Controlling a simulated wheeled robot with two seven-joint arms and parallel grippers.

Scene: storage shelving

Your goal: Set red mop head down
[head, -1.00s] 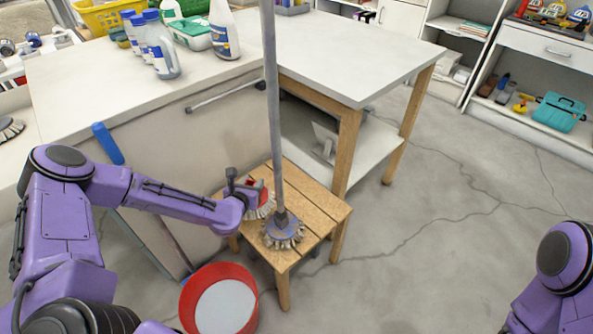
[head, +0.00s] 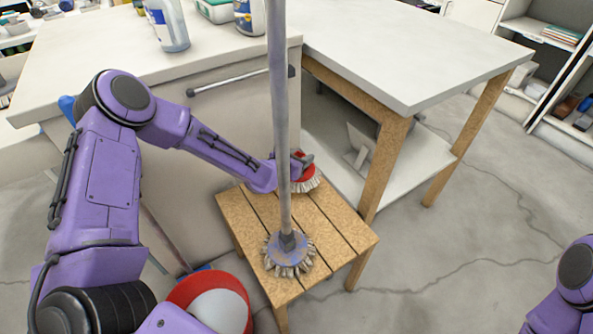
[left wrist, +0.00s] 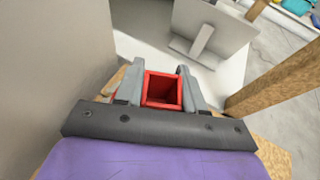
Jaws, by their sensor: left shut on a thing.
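The red mop head (head: 312,182) has pale bristles and is over the back part of the wooden stool (head: 335,236). My left gripper (head: 300,160) is shut on it, partly hidden behind a grey pole. In the left wrist view, its red square socket (left wrist: 162,90) sits between the two fingers (left wrist: 160,85). I cannot tell whether the bristles touch the stool top. A second mop head, blue-grey (head: 289,254), stands on the stool's front part with its grey pole (head: 280,120) upright. My right gripper is out of frame; only part of that arm shows.
A red bucket (head: 180,292) stands on the floor left of the stool. The white counter (head: 110,62) with bottles is behind on the left. A wood-legged white table (head: 420,60) is close behind the stool. The floor to the right is clear.

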